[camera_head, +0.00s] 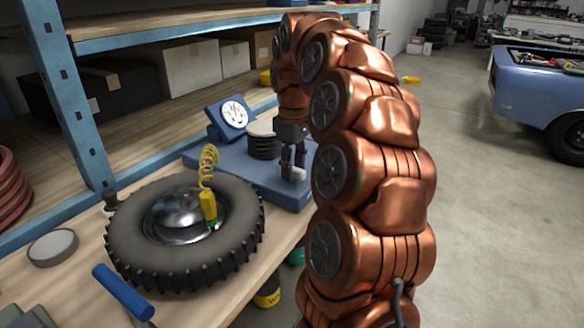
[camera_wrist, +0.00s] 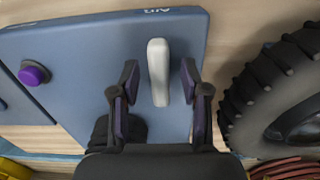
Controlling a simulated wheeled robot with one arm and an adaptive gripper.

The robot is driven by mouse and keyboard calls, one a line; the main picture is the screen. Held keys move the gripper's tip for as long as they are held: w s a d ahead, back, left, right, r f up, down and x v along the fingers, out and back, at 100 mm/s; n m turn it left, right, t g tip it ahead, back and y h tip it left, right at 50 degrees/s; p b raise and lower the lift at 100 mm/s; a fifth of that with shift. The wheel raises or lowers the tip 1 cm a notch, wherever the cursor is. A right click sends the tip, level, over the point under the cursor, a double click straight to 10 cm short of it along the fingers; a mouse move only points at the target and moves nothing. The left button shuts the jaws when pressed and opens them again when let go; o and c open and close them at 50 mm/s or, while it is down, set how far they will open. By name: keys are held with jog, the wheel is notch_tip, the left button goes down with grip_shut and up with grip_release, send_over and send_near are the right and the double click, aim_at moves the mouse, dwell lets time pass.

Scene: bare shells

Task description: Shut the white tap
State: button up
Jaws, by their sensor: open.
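The white tap shows in the wrist view as a pale, rounded lever (camera_wrist: 158,65) on a blue panel (camera_wrist: 100,60) marked "AIR". My gripper (camera_wrist: 157,85) is open, with one finger on each side of the lever. Gaps show between the lever and both fingers, so I see no grip on it. In the head view my gripper (camera_head: 292,176) points down over the blue base (camera_head: 240,172), and a small white part of the tap (camera_head: 299,174) shows beside its fingers. The rest of the tap is hidden there by my gripper.
A pressure gauge (camera_head: 234,114) stands at the back of the blue base. A big tyre (camera_head: 125,235) with a yellow coiled hose (camera_head: 208,165) lies in front on the wooden bench. A purple knob (camera_wrist: 33,74) is left on the panel. A blue shelf post (camera_head: 68,95) rises behind.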

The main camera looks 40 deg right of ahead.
aim_at(294, 168)
notch_tip(294, 168, up, 6)
jog(key=shift+d+f, duration=0.1)
jog(key=shift+r, duration=0.75)
dwell(0.4)
